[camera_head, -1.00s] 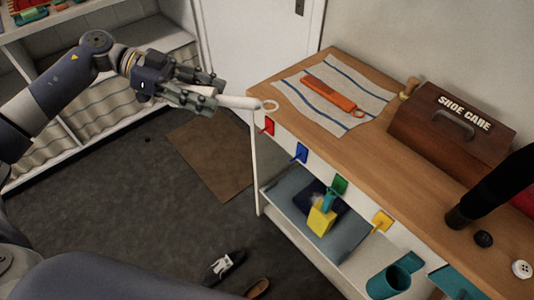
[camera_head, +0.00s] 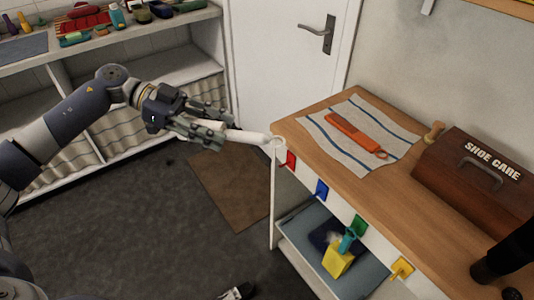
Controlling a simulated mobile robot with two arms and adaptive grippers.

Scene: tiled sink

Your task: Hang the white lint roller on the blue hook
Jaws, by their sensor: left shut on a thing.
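The white lint roller (camera_head: 245,136) is held by its end in my left gripper (camera_head: 205,123), which is shut on it. The roller points right, and its ring end (camera_head: 277,142) shows at the left corner of the wooden bench top, near the red hook. I cannot tell whether the ring touches the bench. The blue hook (camera_head: 321,188) is on the bench's front edge, right of the red hook (camera_head: 290,159) and below and right of the ring. Nothing hangs on the blue hook.
Green (camera_head: 359,226) and yellow (camera_head: 401,268) hooks continue along the bench edge. An orange shoehorn-like tool (camera_head: 352,132) lies on a striped cloth (camera_head: 400,146). A shoe care box (camera_head: 470,178) stands at right. A yellow item (camera_head: 338,262) sits on the lower shelf. Floor left of the bench is open.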

